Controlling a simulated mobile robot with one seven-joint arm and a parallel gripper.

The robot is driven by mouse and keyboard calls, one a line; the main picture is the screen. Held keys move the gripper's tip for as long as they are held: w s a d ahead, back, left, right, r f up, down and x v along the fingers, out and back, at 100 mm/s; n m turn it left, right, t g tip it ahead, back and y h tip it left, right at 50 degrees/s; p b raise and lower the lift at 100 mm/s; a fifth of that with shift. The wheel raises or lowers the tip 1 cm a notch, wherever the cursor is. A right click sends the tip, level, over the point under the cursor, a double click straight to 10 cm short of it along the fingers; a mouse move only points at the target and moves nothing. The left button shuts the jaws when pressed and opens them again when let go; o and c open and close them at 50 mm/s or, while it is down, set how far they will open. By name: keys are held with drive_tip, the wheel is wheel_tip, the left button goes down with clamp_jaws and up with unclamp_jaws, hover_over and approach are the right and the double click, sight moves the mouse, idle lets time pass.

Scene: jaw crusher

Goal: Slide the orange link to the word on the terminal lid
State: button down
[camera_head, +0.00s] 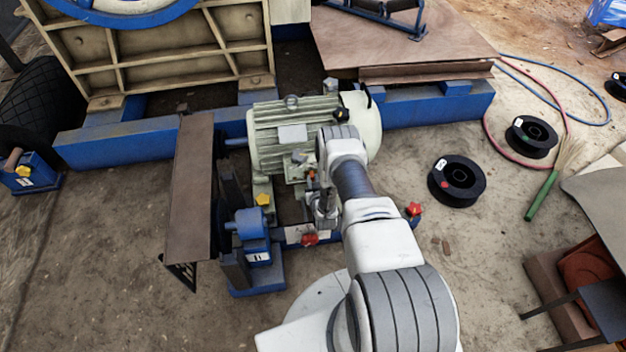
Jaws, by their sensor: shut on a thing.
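A green-grey motor (268,158) stands at the centre, with a pale plate (292,133) on its side. A small open terminal box (296,168) sits below that plate, partly hidden by my wrist. I cannot make out any word on a lid. A tiny orange spot, the orange link (312,175), shows at the right edge of the box. My gripper (313,184) is at the box, small and mostly hidden by my own arm, and is shut on the orange link. Its exact grip and the link's position on its slide are too small to tell.
Coloured knobs stand close by: yellow (263,199), red (310,239) and another red (414,209). A blue vice-like block (250,226) and a brown upright plate (190,190) lie to the left. Black spools (458,181) are on the floor at right.

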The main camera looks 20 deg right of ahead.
drive_tip(key=shift+w+a, duration=0.2)
drive_tip(key=shift+a, duration=0.55)
drive_tip(key=shift+w+a, duration=0.15)
drive_tip(key=shift+a, duration=0.55)
drive_tip(key=shift+w+a, duration=0.2)
drive_tip(key=shift+a, duration=0.55)
drive_tip(key=c, duration=0.8)
unclamp_jaws()
drive_tip(key=shift+s+r, duration=0.1)
drive_tip(key=shift+s, duration=0.15)
